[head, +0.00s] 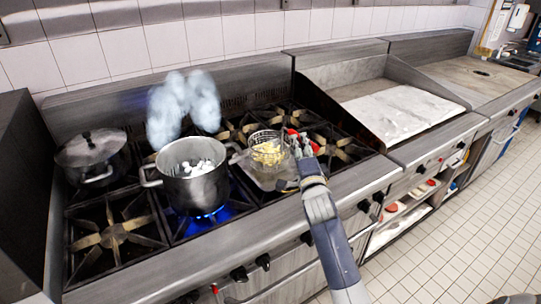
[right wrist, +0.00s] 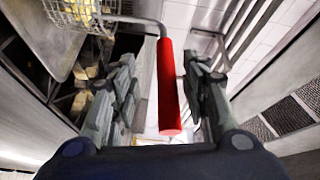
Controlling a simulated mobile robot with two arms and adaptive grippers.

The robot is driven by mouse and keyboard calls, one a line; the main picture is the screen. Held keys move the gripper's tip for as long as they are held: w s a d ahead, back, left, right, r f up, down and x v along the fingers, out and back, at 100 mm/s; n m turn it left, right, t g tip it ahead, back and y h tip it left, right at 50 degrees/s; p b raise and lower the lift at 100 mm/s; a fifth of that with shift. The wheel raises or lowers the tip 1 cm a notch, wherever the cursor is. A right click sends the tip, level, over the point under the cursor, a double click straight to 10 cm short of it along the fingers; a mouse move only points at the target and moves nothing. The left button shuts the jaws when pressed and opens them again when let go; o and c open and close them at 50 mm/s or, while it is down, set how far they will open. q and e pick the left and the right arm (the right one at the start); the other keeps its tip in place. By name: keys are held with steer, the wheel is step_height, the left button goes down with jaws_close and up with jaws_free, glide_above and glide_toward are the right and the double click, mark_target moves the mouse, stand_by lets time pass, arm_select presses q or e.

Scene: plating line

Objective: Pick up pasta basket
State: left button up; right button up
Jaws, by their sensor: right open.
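The pasta basket (head: 266,138) is a wire mesh basket with yellow pasta in it, resting at a shallow metal pan on the stove in the head view. Its mesh (right wrist: 85,12) shows at the top left of the right wrist view. A bent metal rod leads from it to a red handle (right wrist: 168,90). My right gripper (head: 300,143) is at the handle, right of the basket. In the right wrist view its open fingers (right wrist: 160,65) stand on either side of the red handle, with visible gaps. My left gripper is not in view.
A steaming open pot (head: 192,190) stands over a blue flame, left of the basket. A lidded pot (head: 92,158) is at the far left. The metal pan (head: 265,178) is close to my right gripper. A griddle (head: 400,113) is to the right. The front left burner is empty.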

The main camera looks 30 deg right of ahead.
mark_target(297, 134)
steer(key=p+x, duration=0.1)
steer(key=x, duration=0.1)
steer(key=r+p+x, duration=0.1)
steer(key=x, duration=0.1)
steer(key=shift+w, duration=0.4)
steer(key=shift+w+d+f, duration=0.1)
steer(key=shift+w+d, duration=0.05)
steer(key=shift+w, duration=0.25)
jaws_close()
